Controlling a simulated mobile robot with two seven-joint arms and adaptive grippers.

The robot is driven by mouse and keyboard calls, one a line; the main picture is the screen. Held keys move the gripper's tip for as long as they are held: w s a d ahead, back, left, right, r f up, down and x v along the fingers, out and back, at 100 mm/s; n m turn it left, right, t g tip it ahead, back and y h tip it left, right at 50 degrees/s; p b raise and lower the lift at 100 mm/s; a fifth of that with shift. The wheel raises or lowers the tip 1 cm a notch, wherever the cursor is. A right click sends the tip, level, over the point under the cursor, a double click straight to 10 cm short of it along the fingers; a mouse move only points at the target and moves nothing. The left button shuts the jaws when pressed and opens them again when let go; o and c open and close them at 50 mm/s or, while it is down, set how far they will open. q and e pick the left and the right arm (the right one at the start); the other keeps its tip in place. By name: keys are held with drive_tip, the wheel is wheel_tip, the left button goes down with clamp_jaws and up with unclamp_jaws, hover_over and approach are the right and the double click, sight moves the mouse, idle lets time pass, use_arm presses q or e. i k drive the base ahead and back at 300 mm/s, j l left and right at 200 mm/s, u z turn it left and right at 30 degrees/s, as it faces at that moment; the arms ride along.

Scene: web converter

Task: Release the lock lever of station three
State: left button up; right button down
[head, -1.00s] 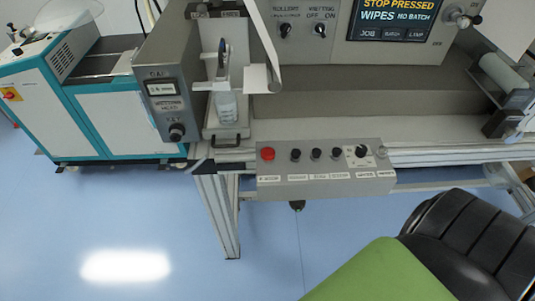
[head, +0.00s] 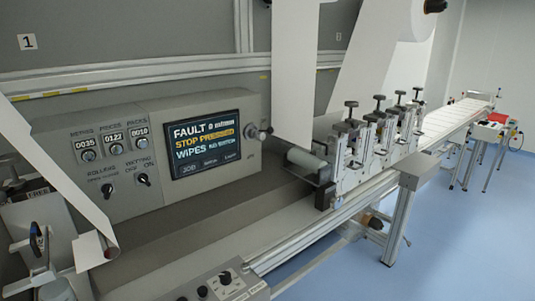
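A row of several metal stations (head: 375,150) stands on the machine's rail right of the middle. Each has dark T-shaped handles or knobs on top. I cannot tell which one is station three, and no lock lever can be made out for certain at this distance. A display screen (head: 205,144) to the left reads FAULT, STOP PRESSED and WIPES NO BATCH. Neither of my grippers is in view.
White web hangs in wide strips (head: 297,70) from above, beside a large roll (head: 408,20). A control box (head: 225,284) sits at the bottom front edge. A long conveyor (head: 455,118) runs to the far right. The blue floor (head: 480,235) at right is open.

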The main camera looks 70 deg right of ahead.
sight(403, 108)
drive_tip(key=z, duration=3)
drive_tip(key=i+l+z, duration=0.2)
drive_tip(key=i+l, duration=1)
drive_tip(key=i+l+z, duration=0.1)
drive_tip(key=i+l, duration=0.85)
drive_tip(key=i, duration=0.15)
